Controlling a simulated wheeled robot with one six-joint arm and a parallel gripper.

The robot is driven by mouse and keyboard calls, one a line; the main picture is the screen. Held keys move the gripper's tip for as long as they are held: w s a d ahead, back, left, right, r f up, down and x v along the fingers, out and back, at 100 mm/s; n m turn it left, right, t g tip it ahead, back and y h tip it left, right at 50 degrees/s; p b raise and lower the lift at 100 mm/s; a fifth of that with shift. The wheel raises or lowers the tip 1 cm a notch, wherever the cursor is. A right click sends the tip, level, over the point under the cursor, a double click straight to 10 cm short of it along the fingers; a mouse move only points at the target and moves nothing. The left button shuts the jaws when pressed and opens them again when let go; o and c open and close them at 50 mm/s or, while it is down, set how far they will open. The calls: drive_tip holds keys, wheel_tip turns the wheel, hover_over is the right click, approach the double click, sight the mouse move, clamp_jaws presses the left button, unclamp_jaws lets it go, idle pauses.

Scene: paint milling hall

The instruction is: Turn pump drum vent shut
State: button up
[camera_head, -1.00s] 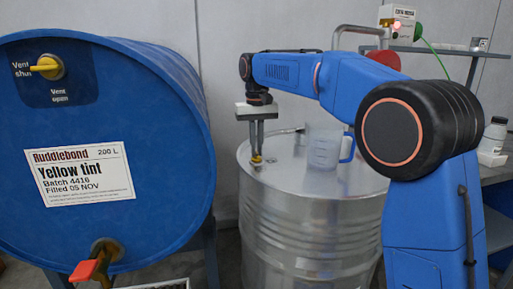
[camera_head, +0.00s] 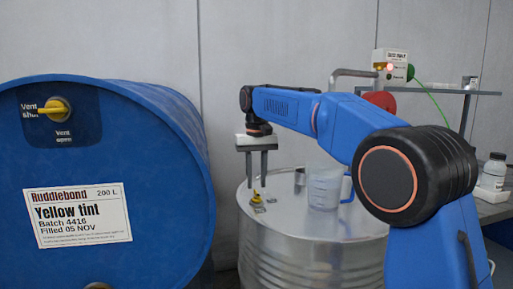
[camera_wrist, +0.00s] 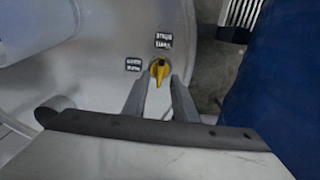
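The pump drum (camera_head: 300,250) is a bare steel drum with its lid up. Its vent (camera_head: 257,198) is a small yellow knob on the lid. In the wrist view the vent knob (camera_wrist: 159,71) lies between and just beyond the fingertips, its long axis roughly up and down, in line with the upper of two small labels (camera_wrist: 164,41). The label text is too blurred to read. My gripper (camera_head: 257,184) points down just above the vent, fingers apart and empty; the fingers also show in the wrist view (camera_wrist: 158,90).
A blue "Yellow tint" drum (camera_head: 170,130) lies at left with its own yellow vent knob (camera_head: 57,109), pointing at "Vent shut". A clear jug (camera_head: 323,188) stands on the steel lid, right of my gripper. A shelf (camera_head: 435,91) and white bottle (camera_head: 494,168) are at right.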

sight(256, 192)
wheel_tip(256, 192, up, 14)
drive_tip(key=shift+r, duration=0.25)
idle(0.3)
drive_tip(key=shift+d, duration=0.1)
